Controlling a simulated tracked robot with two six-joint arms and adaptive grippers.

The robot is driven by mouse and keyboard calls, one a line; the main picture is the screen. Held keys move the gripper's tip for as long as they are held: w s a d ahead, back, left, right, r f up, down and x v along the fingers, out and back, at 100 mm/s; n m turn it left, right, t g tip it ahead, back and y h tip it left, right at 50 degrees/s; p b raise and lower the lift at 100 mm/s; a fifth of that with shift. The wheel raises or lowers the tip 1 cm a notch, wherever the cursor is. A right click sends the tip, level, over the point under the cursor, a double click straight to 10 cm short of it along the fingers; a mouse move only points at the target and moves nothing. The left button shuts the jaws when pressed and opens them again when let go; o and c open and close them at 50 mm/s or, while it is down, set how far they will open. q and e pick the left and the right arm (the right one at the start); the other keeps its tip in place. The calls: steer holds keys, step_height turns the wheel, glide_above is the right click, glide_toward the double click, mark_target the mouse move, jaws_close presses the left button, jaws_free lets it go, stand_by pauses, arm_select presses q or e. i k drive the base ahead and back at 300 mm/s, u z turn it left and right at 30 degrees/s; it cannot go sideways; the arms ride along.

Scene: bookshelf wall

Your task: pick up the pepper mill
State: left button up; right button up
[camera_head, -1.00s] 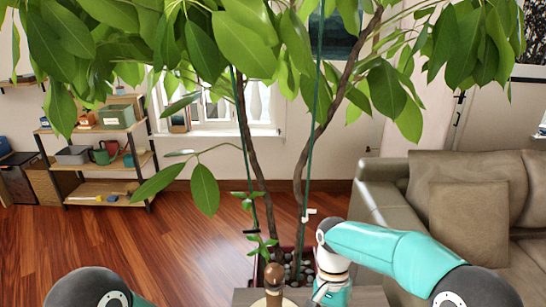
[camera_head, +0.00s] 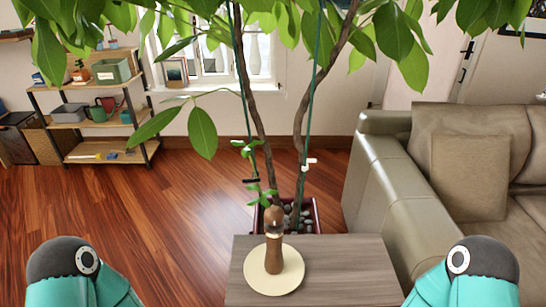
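The pepper mill (camera_head: 281,258) is brown wood with a clear band near its top. It stands upright on a round cream plate or board (camera_head: 262,286), on a small grey wooden table (camera_head: 345,265) in front of me. My left and right arms show only as teal and dark joints at the bottom left and bottom right corners. Both grippers are out of view.
A potted tree (camera_head: 302,160) with leafy branches stands right behind the table, its pebbled pot (camera_head: 319,215) close to the table's back edge. A leather sofa (camera_head: 385,180) is at the right. A shelf unit (camera_head: 135,92) stands at the back left. The wooden floor at left is clear.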

mark_target(274, 260)
steer(key=k, duration=1.3)
steer(key=u, duration=0.6)
steer(key=i, duration=1.9)
steer(key=z, duration=0.65)
